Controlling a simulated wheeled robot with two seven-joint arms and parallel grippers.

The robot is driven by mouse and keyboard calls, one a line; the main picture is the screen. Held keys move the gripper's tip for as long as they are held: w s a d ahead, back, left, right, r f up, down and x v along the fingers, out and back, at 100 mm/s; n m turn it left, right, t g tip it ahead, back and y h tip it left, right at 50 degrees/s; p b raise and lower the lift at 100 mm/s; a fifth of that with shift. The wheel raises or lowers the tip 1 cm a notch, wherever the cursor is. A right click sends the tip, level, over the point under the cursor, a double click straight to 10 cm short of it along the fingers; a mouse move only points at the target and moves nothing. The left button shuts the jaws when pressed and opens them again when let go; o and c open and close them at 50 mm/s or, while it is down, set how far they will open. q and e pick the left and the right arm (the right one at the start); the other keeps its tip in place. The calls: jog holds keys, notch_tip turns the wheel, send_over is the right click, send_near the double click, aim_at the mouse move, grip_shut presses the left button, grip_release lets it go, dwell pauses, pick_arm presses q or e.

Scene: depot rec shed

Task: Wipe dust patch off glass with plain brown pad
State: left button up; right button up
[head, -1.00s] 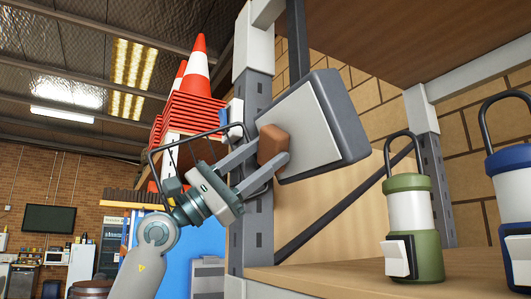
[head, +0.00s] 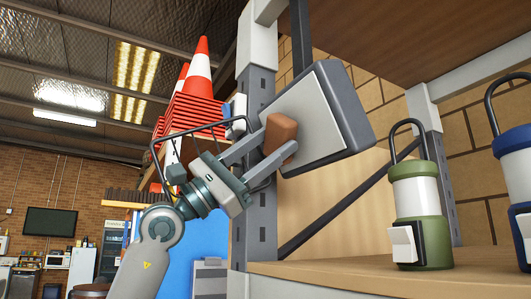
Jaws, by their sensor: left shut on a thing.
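A small brown pad (head: 281,130) is held between the fingers of my left gripper (head: 274,147). The gripper is shut on it. The pad is at the left part of the pale, flat front face (head: 312,115) of a grey-framed panel, which looks like the glass. It seems to touch the face, but I cannot be sure of contact from this angle. The panel is tilted and sits by the grey shelf post (head: 255,105). I cannot make out a dust patch on the face; part of it is hidden behind the pad and fingers. My right gripper is not in view.
A green lantern (head: 418,215) and a blue lantern (head: 518,175) stand on the wooden shelf (head: 370,270) at the right. An upper shelf board (head: 400,35) overhangs the panel. Traffic cones (head: 198,75) stand behind my left arm.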

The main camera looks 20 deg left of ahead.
aim_at(283, 141)
pick_arm(q)
jog(key=shift+s+d, duration=0.1)
jog(key=shift+d, duration=0.15)
jog(key=shift+a, duration=0.1)
jog(key=shift+f, duration=0.1)
jog(key=shift+s+d+g+b, duration=0.15)
jog(key=shift+s+d+b, duration=0.2)
jog(key=shift+d+b, duration=0.25)
jog(key=shift+s+d+g+b, duration=0.15)
jog(key=shift+s+d+b, duration=0.2)
jog(key=shift+d+b, duration=0.2)
jog(key=shift+s+d+b, duration=0.3)
jog(key=shift+d, duration=0.15)
jog(key=shift+s+d, duration=0.1)
jog(key=shift+d, duration=0.1)
